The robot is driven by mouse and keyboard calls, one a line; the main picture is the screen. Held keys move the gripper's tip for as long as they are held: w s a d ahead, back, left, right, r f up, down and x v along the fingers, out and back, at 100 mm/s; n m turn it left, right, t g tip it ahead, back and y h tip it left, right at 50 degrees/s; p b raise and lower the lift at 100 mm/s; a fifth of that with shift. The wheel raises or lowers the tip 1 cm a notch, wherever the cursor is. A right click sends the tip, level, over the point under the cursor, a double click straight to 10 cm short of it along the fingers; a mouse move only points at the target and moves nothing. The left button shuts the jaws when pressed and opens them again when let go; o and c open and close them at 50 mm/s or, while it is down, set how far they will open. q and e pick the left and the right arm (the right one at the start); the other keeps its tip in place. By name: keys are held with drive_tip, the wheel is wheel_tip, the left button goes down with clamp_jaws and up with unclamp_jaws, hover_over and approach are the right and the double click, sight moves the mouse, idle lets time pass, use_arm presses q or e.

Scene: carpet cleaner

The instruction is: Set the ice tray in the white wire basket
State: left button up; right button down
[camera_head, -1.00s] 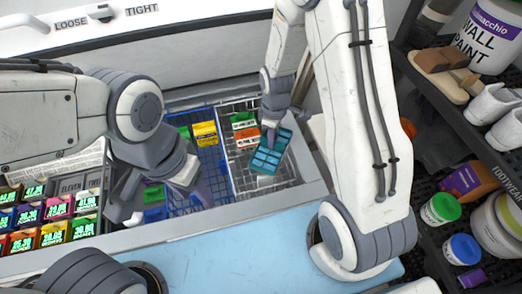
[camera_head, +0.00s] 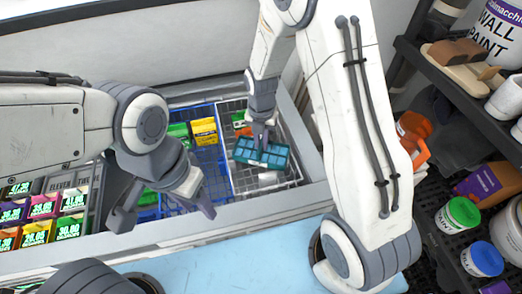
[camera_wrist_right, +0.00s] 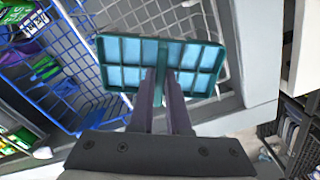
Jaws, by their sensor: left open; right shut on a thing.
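The teal ice tray (camera_head: 262,153) with light blue cells is held by my right gripper (camera_head: 261,138), over the white wire basket (camera_head: 292,176). In the right wrist view the ice tray (camera_wrist_right: 160,64) is gripped between the two fingers of my right gripper (camera_wrist_right: 166,75), near its middle divider. The white wire basket (camera_wrist_right: 105,20) lies beneath it; I cannot tell if the tray touches it. My left gripper (camera_head: 165,217) is open and empty at the left, near the blue wire basket.
The blue wire basket (camera_head: 214,168) with green and yellow cartons stands left of the white one. Colored boxes with price labels (camera_head: 40,215) fill the far left. A dark shelf with paint cans (camera_head: 484,258) stands at the right. The light blue surface (camera_head: 240,262) in front is clear.

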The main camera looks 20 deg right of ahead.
wheel_tip(320, 180, down, 2)
drive_tip(key=shift+f+b, duration=0.1)
drive_tip(key=shift+b, duration=0.2)
wheel_tip(320, 180, down, 12)
drive_tip(key=b, duration=0.7)
drive_tip(key=shift+f+b, duration=0.1)
drive_tip(key=shift+b, duration=0.3)
drive_tip(key=shift+f, duration=0.2)
idle(1.7)
drive_tip(key=shift+f, duration=0.6)
idle(2.1)
drive_tip(key=shift+c, duration=1.3)
unclamp_jaws()
